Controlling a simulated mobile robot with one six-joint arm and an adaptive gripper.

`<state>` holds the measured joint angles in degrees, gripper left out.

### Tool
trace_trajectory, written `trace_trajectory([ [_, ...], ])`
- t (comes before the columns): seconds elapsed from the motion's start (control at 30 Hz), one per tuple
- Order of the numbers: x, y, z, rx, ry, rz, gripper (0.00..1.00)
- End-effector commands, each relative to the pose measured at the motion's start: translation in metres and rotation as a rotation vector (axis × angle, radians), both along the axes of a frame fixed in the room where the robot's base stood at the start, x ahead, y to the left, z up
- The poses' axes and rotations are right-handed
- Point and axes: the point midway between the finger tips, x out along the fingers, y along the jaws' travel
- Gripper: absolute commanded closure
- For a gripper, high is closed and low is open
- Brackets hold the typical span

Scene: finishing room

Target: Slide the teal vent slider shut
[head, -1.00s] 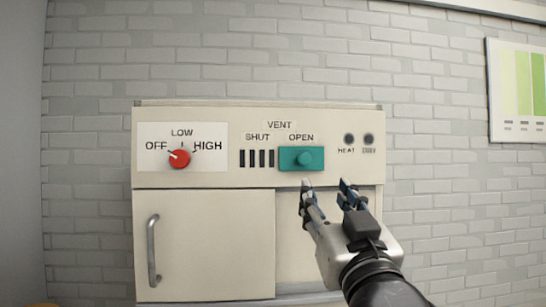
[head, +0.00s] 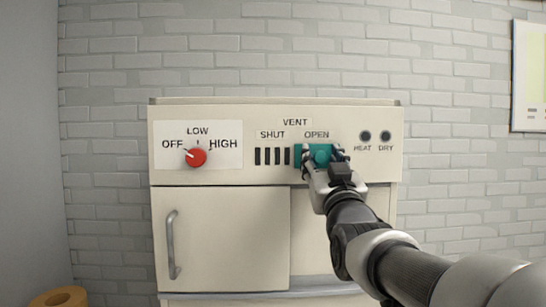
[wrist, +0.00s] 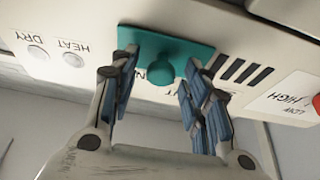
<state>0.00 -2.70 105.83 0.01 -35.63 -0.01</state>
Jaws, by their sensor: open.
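The teal vent slider (head: 320,154) sits at the OPEN end of the vent on the cream cabinet's panel. It has a flat plate and a round knob, and the dark slots (head: 271,156) under SHUT are uncovered. In the head view my gripper (head: 323,155) is in front of the slider, its fingers on either side of the knob and hiding part of the plate. In the wrist view the teal slider (wrist: 165,58) shows upside down, with its knob between my open fingers (wrist: 158,85). I cannot tell whether any finger touches it.
A red dial (head: 195,157) is left of the slots, pointing near OFF. Below is a cabinet door (head: 230,238) with a grey handle (head: 171,244). A tan roll (head: 65,297) is at the lower left.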

Motion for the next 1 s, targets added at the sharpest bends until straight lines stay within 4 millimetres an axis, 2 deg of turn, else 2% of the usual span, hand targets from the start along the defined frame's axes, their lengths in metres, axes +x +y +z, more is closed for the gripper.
trace_trajectory([
  [0.17, -0.0001, 0.0, -0.0003, 0.0, 0.0, 0.0, 0.57],
  [0.8, -0.0004, 0.0, -0.0002, 0.0, 0.0, 0.0, 0.99],
  [1.0, -0.0004, 0.0, -0.0002, 0.0, 0.0, 0.0, 1.0],
])
